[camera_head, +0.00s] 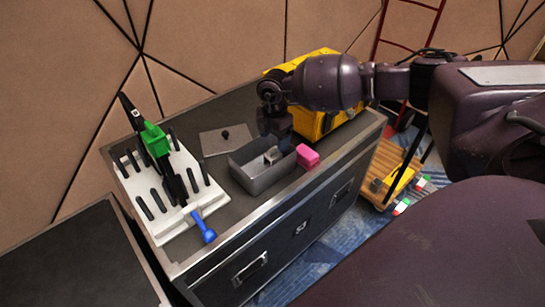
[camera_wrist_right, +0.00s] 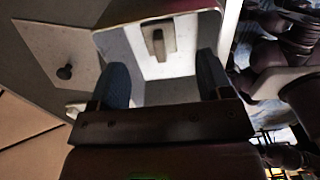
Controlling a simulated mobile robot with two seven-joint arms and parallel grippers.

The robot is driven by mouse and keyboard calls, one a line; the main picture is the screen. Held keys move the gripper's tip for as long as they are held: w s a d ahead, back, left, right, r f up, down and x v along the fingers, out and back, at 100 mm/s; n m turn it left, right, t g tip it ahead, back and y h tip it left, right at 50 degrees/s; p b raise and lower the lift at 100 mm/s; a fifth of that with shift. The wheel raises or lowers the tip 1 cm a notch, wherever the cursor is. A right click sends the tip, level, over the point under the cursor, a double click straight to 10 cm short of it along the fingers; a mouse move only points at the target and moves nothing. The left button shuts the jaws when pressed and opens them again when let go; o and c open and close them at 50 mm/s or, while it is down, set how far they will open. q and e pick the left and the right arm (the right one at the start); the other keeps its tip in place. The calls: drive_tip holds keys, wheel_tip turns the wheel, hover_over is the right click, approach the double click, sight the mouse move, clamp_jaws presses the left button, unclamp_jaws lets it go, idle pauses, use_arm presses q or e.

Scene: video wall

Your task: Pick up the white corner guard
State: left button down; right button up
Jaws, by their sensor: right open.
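A small pale piece (camera_head: 273,155), likely the white corner guard, lies inside an open grey box (camera_head: 262,182) on the black case top. In the right wrist view the same piece (camera_wrist_right: 158,44) stands out against the box floor (camera_wrist_right: 172,66). My right gripper (camera_head: 275,130) is above the far right part of the box, pointing down, and partly hides its rim. In the right wrist view its two fingers (camera_wrist_right: 163,82) are wide apart with nothing between them, the piece lying beyond their tips. My left gripper is in neither view.
A white rack (camera_head: 160,180) with black pegs and a green-black tool is left, near a blue-handled item (camera_head: 205,229). A yellow case (camera_head: 318,122) stands behind my right arm.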

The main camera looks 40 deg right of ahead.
sight(274, 148)
drive_tip(key=shift+f, duration=1.2)
wheel_tip(274, 148, down, 5)
drive_tip(key=shift+a+r+b, duration=0.1)
drive_tip(key=shift+b, duration=0.8)
drive_tip(key=shift+r, duration=0.1)
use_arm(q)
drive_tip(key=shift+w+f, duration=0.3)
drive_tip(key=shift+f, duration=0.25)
use_arm(e)
drive_tip(key=c, duration=1)
